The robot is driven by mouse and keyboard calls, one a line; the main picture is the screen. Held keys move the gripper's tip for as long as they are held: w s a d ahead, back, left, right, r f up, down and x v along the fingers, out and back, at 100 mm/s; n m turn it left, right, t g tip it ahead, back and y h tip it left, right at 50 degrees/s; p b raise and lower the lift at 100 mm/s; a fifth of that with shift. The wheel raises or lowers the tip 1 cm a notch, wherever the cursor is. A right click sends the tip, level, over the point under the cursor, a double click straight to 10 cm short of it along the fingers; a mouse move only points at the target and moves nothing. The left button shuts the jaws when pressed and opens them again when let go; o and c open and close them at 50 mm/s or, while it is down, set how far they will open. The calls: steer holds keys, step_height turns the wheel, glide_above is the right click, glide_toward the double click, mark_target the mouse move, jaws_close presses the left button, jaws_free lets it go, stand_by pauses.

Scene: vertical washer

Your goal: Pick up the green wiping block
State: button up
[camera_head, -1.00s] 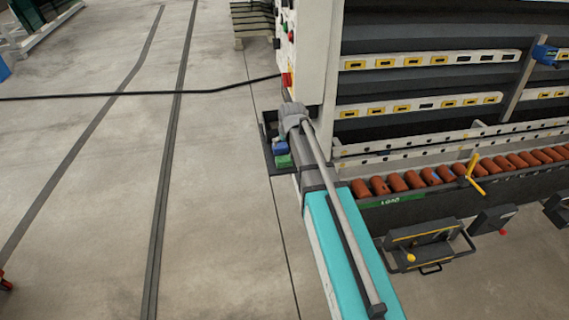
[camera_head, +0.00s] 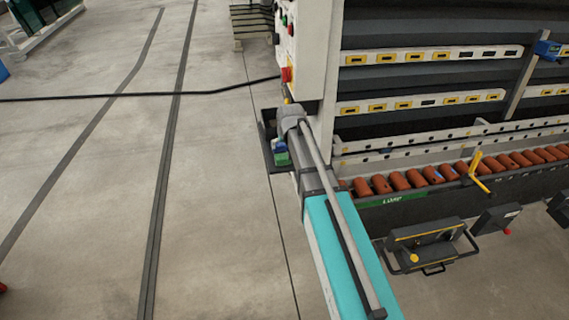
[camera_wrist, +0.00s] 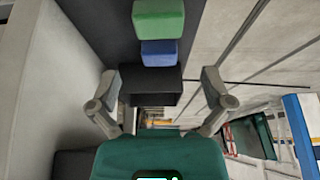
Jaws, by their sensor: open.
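The green wiping block (camera_head: 283,159) sits in a dark tray (camera_head: 267,152) beside the machine's corner, partly covered by my arm in the head view. In the wrist view, the green block (camera_wrist: 158,20) is at the top, past a blue block (camera_wrist: 158,53) and a black block or box (camera_wrist: 150,82). My gripper (camera_wrist: 159,82) is open and empty, with its fingers spread left and right of the black block in the picture. The green block lies beyond the fingertips, apart from them. The fingers are hidden in the head view.
A pale machine panel (camera_head: 308,50) with buttons rises close to my arm. A light wall (camera_wrist: 70,75) fills the left of the wrist view. A conveyor with orange rollers (camera_head: 415,179) runs to the right. The floor (camera_head: 220,220) left of the tray is open.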

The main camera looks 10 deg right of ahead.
mark_target(283, 156)
steer(key=shift+b+x, duration=1.85)
steer(key=shift+x, duration=0.5)
steer(key=shift+f, duration=0.1)
steer(key=b+x, duration=0.3)
steer(key=shift+s+f, duration=0.1)
steer(key=shift+s, duration=0.05)
steer(key=shift+b+x, duration=1)
steer(key=shift+d, duration=0.1)
steer(key=c, duration=0.7)
